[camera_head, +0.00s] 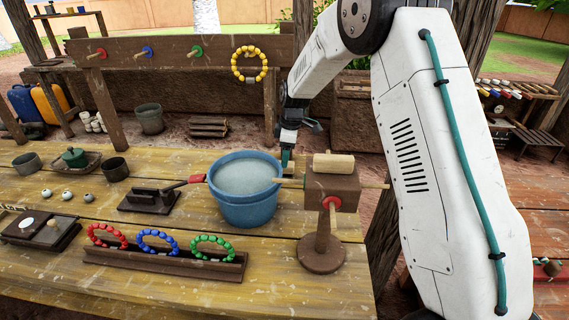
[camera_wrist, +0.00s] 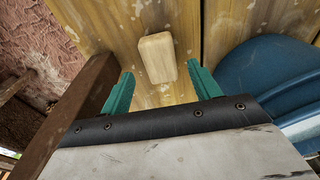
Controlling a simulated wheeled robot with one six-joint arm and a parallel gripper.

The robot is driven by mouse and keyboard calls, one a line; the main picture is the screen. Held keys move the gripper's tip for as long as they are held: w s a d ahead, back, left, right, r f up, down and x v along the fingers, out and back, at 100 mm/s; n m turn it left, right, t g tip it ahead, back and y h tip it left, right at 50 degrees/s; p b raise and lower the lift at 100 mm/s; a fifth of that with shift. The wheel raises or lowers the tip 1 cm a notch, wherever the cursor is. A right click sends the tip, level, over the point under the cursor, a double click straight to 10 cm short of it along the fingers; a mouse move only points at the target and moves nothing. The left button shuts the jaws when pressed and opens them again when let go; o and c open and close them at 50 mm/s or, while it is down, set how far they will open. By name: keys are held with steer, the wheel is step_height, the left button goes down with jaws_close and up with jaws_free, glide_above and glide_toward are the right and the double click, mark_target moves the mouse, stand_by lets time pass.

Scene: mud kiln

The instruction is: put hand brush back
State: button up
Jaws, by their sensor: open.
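A pale, rounded wooden block (camera_wrist: 157,56) lies on the planked tabletop in the wrist view; it may be the back of the hand brush, but no bristles show. My gripper (camera_wrist: 158,92) is open and empty, with its green fingers to either side of the block's near end and apart from it. In the head view my gripper (camera_head: 287,162) points down behind the blue bucket (camera_head: 247,208), which hides the tabletop there. A dark tool (camera_head: 150,196) with a red-tipped handle lies left of the bucket; I cannot tell whether it is a brush.
The bucket stands close beside my gripper, also in the wrist view (camera_wrist: 268,75). A brown stand (camera_head: 321,245) with pegs stands right of the bucket. A rack (camera_head: 165,262) with red, blue and green bead rings is in front. A dark beam (camera_wrist: 85,105) runs along the wrist view's left.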

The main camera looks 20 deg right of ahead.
step_height(320, 180, up, 7)
steer(key=shift+s+d+r, duration=0.15)
steer(key=shift+d+r, duration=0.05)
steer(key=shift+d, duration=0.2)
